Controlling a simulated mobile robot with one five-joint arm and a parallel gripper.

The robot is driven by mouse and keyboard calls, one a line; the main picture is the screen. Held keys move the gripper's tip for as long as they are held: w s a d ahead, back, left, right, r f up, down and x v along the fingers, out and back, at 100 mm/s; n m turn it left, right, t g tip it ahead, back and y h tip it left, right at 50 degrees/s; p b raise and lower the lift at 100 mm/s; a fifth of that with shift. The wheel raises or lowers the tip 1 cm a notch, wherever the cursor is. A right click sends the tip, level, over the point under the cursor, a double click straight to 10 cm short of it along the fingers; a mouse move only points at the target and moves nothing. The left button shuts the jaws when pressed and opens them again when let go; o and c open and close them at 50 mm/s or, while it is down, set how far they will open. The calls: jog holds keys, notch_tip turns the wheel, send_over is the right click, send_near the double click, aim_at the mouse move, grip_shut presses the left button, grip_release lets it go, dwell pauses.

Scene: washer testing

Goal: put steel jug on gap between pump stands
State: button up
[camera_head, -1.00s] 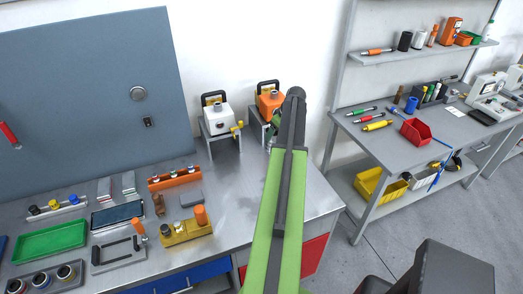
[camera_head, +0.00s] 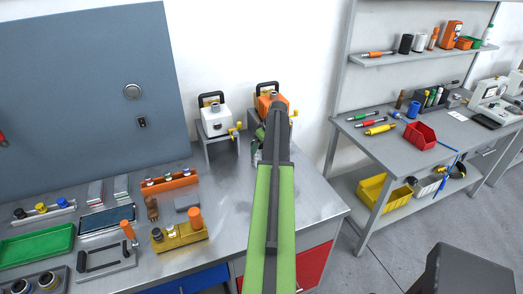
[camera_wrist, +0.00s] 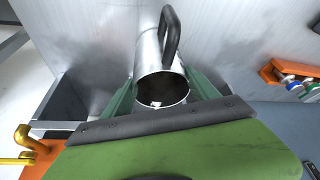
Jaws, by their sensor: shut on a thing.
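The steel jug (camera_wrist: 152,58) shows in the wrist view, with its open mouth facing the camera and a dark handle. My gripper (camera_wrist: 163,90) is shut on it, with a green finger on each side. In the head view my gripper (camera_head: 258,138) is just in front of the orange pump; my arm hides most of the jug there. The white pump (camera_head: 214,121) sits on a grey stand (camera_head: 208,153) to the left. The orange pump (camera_head: 265,102) sits behind my arm, its stand mostly hidden. It also shows in the wrist view (camera_wrist: 42,155), lower left, by a dark grey stand (camera_wrist: 72,98).
An orange rack (camera_head: 170,183), a yellow block (camera_head: 180,235) and a green tray (camera_head: 38,243) lie to the left. A second workbench (camera_head: 385,143) stands at the right.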

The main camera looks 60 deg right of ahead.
jog(key=shift+f, duration=0.15)
jog(key=o, duration=2)
jog(key=shift+c, duration=0.2)
jog(key=p+v, duration=1.1)
jog(key=v, duration=0.1)
jog(key=shift+s, duration=0.1)
